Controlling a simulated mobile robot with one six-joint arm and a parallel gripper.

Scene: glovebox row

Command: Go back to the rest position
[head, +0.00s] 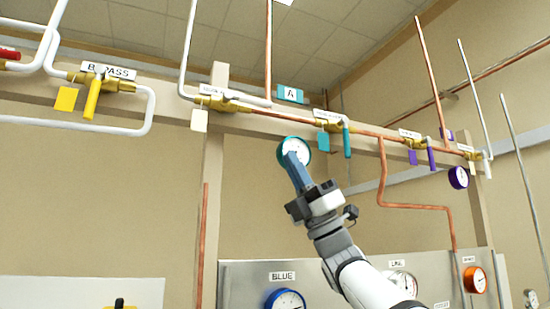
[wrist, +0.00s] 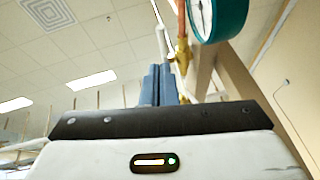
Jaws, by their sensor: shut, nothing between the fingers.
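My gripper (head: 294,158) is raised in the middle of the head view, with its blue-grey fingers together and nothing between them. The fingers overlap the lower part of a teal-rimmed gauge (head: 297,147) in that view; I cannot tell whether they touch it. In the wrist view, my gripper's closed fingers (wrist: 158,70) point up and away, and the teal gauge (wrist: 214,18) is at the top, to the right of them and apart from them in the picture.
A beam carries a pipe row with a yellow-handled valve (head: 92,100), a teal-handled valve (head: 347,142) and a purple-handled valve (head: 431,157). Below stands a grey panel (head: 240,285) with a blue gauge (head: 286,300) and an orange gauge (head: 475,280). Bare wall shows left of my arm.

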